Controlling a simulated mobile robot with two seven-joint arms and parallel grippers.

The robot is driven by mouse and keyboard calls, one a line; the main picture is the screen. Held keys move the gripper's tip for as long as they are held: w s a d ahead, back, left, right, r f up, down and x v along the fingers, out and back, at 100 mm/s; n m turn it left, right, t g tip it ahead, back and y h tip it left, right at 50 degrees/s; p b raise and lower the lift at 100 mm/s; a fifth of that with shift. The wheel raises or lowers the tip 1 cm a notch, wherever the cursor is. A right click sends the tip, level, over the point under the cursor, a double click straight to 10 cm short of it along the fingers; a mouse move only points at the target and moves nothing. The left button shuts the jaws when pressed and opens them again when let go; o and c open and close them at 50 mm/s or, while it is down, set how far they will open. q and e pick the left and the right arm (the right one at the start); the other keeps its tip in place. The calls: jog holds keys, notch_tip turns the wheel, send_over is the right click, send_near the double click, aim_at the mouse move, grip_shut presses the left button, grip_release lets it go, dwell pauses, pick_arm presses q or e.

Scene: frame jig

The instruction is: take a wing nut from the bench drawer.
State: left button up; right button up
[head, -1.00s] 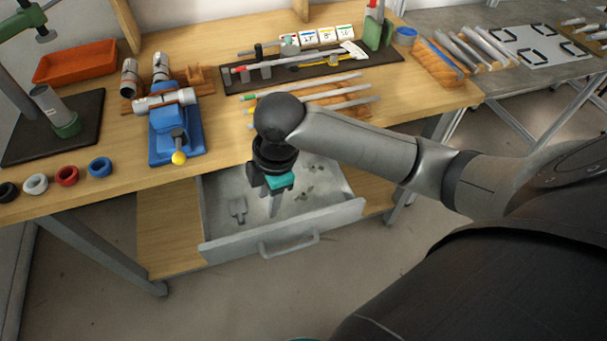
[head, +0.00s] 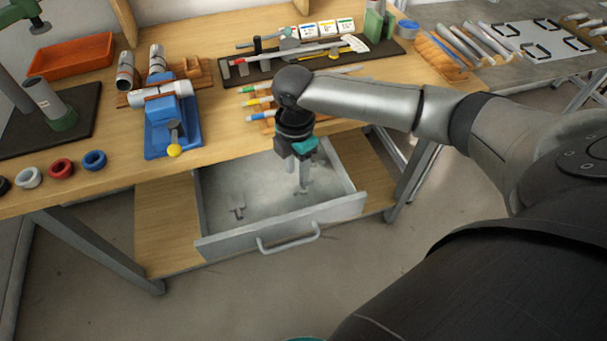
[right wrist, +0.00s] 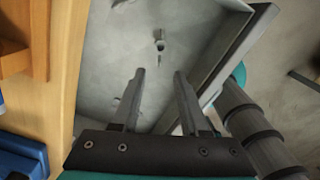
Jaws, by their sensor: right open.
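The bench drawer (head: 285,229) is pulled out below the bench top. My right gripper (head: 302,188) points down into its right half, open and empty. In the right wrist view its two fingers (right wrist: 160,75) stand apart with bare drawer floor between them. A small grey wing nut (right wrist: 159,45) lies on the drawer floor just past the fingertips, roughly in line with the gap, not touched. Another small grey piece (right wrist: 118,98) shows partly behind the left finger. In the head view a forked grey piece (head: 238,207) lies in the drawer's left half. My left gripper is not in view.
The bench top (head: 225,130) overhangs the drawer's back. On it are a blue vise (head: 172,125), several coloured rings (head: 62,168), an orange tray (head: 72,56) and a dark tool mat (head: 385,50). The drawer's walls surround my right gripper.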

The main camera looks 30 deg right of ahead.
jog(key=shift+f+b, duration=0.95)
jog(key=shift+f, duration=2.15)
jog(key=shift+c, duration=0.2)
grip_shut()
jog(key=shift+r, duration=0.1)
